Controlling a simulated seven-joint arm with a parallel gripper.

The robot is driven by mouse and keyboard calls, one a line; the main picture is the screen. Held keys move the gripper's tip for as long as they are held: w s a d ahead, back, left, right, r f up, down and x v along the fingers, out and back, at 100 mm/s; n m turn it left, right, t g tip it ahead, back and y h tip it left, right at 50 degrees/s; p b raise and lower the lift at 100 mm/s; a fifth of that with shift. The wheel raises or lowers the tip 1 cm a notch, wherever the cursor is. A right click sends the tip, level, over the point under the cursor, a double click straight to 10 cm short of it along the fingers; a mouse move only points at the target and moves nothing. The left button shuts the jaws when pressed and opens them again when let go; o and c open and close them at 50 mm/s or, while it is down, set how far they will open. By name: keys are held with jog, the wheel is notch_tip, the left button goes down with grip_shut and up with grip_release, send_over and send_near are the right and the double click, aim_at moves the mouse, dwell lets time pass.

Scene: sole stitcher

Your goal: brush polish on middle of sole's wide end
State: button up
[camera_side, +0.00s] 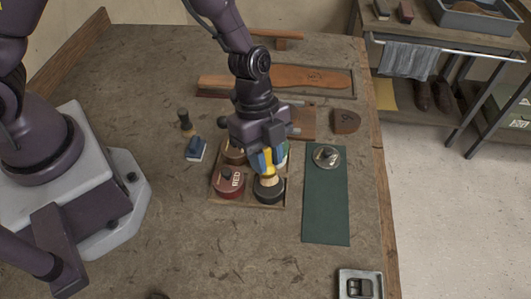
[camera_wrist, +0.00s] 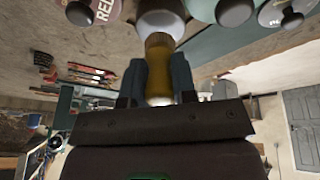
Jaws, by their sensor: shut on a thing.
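My gripper (camera_side: 266,160) is shut on the yellow handle of a brush (camera_wrist: 159,60), held upright with its pale round end down. In the side view that end is over or in the dark tin (camera_side: 272,196) at the tray's front right; I cannot tell whether it touches. A finger stands on each side of the handle in the wrist view. The orange-brown sole (camera_side: 260,82) lies flat at the back of the bench, apart from the gripper. The red tin (camera_side: 228,188), lettered RED, stands left of the dark tin and also shows in the wrist view (camera_wrist: 100,10).
A brown tin (camera_side: 232,155) is partly hidden behind my gripper. A dark-handled brush (camera_side: 185,122) and a blue block (camera_side: 196,149) are at left. A green mat (camera_side: 326,205) with a metal knobbed piece (camera_side: 327,157) is at right. The front bench is mostly clear.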

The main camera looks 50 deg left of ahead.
aim_at(265, 149)
jog(key=shift+f, duration=0.6)
dwell(0.6)
dwell(0.4)
jog(key=shift+r, duration=3.55)
